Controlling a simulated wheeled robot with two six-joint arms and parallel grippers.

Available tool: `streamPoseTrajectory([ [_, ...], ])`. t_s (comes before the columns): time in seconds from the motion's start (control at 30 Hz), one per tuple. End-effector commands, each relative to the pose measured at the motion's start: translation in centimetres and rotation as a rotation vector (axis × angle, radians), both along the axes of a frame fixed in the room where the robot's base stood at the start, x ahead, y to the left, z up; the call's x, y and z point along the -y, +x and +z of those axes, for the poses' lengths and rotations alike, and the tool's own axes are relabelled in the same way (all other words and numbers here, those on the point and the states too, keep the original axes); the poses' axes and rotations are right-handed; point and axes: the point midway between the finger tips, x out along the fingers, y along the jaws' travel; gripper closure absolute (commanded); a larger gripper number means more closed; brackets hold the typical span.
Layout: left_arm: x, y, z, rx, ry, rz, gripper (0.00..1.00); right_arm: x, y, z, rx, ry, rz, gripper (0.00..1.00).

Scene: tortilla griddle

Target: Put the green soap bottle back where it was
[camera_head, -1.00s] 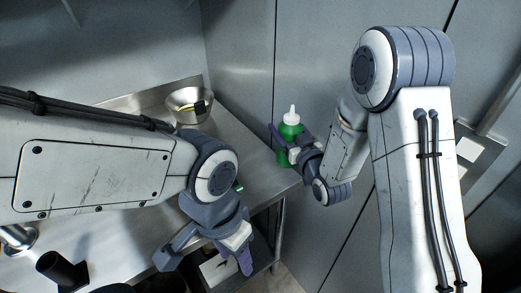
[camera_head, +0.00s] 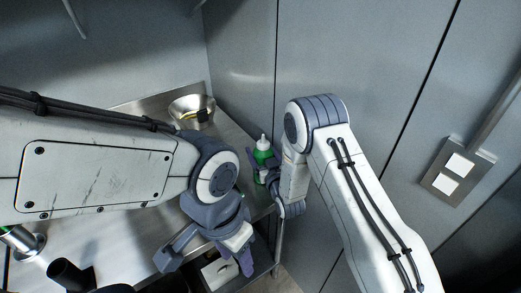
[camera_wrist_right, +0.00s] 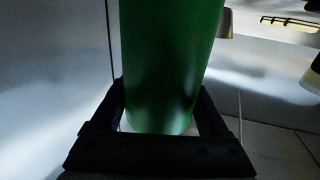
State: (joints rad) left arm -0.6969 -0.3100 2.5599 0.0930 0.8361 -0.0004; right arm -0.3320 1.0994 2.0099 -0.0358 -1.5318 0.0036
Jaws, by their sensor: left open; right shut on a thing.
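The green soap bottle (camera_head: 263,152) with a white pump top is upright at the right end of the steel counter in the head view. My right gripper (camera_head: 254,168) is shut on it, and the arm partly hides it. In the right wrist view the green bottle (camera_wrist_right: 172,60) stands between the two dark fingers of my right gripper (camera_wrist_right: 165,110). Whether its base touches the counter cannot be told.
A metal bowl (camera_head: 190,113) with a yellow and black item in it sits at the back of the steel counter (camera_head: 150,235). A dark cup (camera_head: 70,275) stands at the front left. Steel wall panels (camera_head: 345,60) close off the back and right.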

Motion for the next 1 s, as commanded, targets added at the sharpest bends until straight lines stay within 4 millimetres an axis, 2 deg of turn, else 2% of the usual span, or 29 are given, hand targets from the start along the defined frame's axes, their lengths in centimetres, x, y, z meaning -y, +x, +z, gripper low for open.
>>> streamPoseTrajectory([
  [0.27,0.0,0.0,-0.5,0.0,0.0,0.0,0.5,0.0,0.0,-0.3,0.004,0.001,0.0,1.0],
  [0.3,0.0,0.0,-0.4,0.0,0.0,0.0,0.5,0.0,0.0,-0.3,0.001,0.0,0.0,0.14],
  [0.33,0.0,0.0,-0.4,0.0,0.0,0.0,0.5,0.0,0.0,-0.2,0.001,0.0,0.0,0.03],
  [0.37,0.0,0.0,-0.4,0.0,0.0,0.0,0.5,0.0,0.0,-0.2,0.001,0.0,0.0,0.0],
  [0.7,0.0,0.0,0.0,0.0,0.0,0.0,0.5,0.1,-0.2,0.1,-0.001,0.0,0.0,0.0],
  [0.87,0.0,0.0,-1.0,0.0,0.0,0.0,0.5,1.0,-2.6,-0.2,-0.003,-0.001,0.0,0.0],
  [1.0,0.0,0.0,-1.9,0.0,0.0,0.0,0.5,2.2,-5.5,-0.3,-0.004,-0.001,-0.001,0.0],
])
